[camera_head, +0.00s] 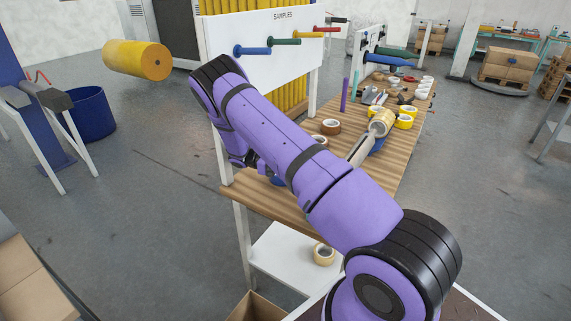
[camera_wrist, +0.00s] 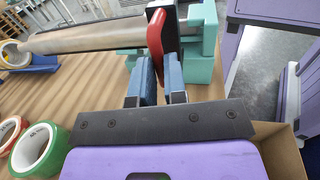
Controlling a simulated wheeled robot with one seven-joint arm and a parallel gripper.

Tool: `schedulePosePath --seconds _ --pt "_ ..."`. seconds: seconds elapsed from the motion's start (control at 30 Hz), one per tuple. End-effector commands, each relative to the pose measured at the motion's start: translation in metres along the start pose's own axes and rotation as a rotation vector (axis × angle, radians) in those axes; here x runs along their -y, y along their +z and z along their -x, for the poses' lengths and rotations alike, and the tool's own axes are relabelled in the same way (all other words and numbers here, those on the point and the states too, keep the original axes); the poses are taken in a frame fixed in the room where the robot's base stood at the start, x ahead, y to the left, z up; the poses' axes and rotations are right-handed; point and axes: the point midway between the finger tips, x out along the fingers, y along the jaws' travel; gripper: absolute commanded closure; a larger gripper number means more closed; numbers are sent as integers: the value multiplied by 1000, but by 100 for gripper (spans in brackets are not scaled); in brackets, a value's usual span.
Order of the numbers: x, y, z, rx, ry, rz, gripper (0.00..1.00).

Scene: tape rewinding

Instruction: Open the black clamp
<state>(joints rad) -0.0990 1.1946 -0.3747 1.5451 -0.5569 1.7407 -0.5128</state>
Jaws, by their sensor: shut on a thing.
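The black clamp (camera_wrist: 171,22) shows at the top middle of the wrist view, upright, with a red lever-like piece (camera_wrist: 155,34) on its left side. It stands against a teal block (camera_wrist: 203,38). My gripper (camera_wrist: 159,70) has blue fingers, one on each side of the lower part of the red piece, and is shut on it. The exact contact is partly hidden by the fingers. A long beige roll (camera_wrist: 85,39) reaches from the left to the clamp. In the head view my arm hides the gripper and the clamp.
Green (camera_wrist: 38,150) and red (camera_wrist: 10,130) tape rolls lie at lower left in the wrist view. A cardboard box (camera_wrist: 283,150) is at right.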

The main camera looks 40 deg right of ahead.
Motion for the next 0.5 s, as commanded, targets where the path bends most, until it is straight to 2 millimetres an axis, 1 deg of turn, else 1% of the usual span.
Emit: schedulePosePath --seconds 0.47,0.5 --pt "0 -2 0 8 2 2 100" --pt "0 -2 0 8 2 2 78"
